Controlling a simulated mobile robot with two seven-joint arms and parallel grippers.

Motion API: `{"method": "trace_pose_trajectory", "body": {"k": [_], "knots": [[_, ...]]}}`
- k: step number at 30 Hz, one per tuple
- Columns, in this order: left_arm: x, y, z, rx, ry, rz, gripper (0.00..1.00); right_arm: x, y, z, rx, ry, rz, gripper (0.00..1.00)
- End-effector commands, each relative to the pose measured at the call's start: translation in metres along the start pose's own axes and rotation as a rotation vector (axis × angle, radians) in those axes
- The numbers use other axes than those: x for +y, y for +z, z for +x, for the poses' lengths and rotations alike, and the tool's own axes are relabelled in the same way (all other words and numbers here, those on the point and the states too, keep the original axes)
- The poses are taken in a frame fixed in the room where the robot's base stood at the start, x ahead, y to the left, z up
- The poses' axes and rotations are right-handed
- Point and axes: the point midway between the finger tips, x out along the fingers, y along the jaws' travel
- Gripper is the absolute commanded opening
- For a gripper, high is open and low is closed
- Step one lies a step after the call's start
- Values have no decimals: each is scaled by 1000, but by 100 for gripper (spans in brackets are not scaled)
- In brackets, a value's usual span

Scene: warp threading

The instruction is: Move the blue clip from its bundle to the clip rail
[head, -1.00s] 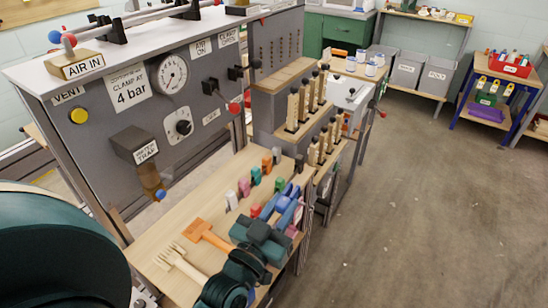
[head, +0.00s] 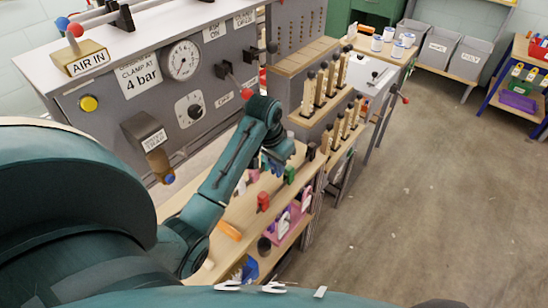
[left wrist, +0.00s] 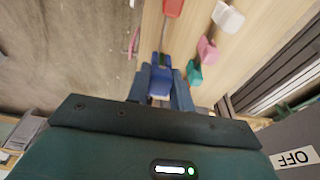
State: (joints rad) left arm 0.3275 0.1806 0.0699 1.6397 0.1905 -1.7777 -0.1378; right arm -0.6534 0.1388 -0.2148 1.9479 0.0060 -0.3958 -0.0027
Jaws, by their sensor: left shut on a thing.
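My left gripper (head: 274,162) is over the far part of the wooden bench, among the standing clips. Its arm hides much of the bench in the head view. In the left wrist view the left gripper (left wrist: 163,92) is shut on the blue clip (left wrist: 160,77), which lies between its fingers. A bit of green shows just beyond the blue clip. A teal clip (left wrist: 194,73) stands close beside the fingers, with a pink clip (left wrist: 207,48) and a white clip (left wrist: 228,17) farther off. I cannot pick out the clip rail for certain. My right gripper is not in view.
On the bench a red clip (head: 263,202) and a green clip (head: 290,175) stand near the arm. An orange tool (head: 229,230) lies partly behind my arm. Stepped wooden blocks with pegs (head: 320,90) rise beyond. The floor at right is clear.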

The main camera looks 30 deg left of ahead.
Motion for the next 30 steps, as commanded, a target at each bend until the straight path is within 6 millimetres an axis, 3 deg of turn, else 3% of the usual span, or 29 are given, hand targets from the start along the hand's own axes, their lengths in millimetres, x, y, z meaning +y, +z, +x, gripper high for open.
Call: {"method": "trace_pose_trajectory", "body": {"k": [5, 21, 30], "knots": [[-3, 4, 2, -22, -1, -9, 2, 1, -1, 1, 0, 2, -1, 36], [-2, 14, 52, -20, 0, -8, 2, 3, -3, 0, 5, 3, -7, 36], [-2, 17, 69, -18, -1, -7, 2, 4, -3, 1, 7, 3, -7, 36]]}}
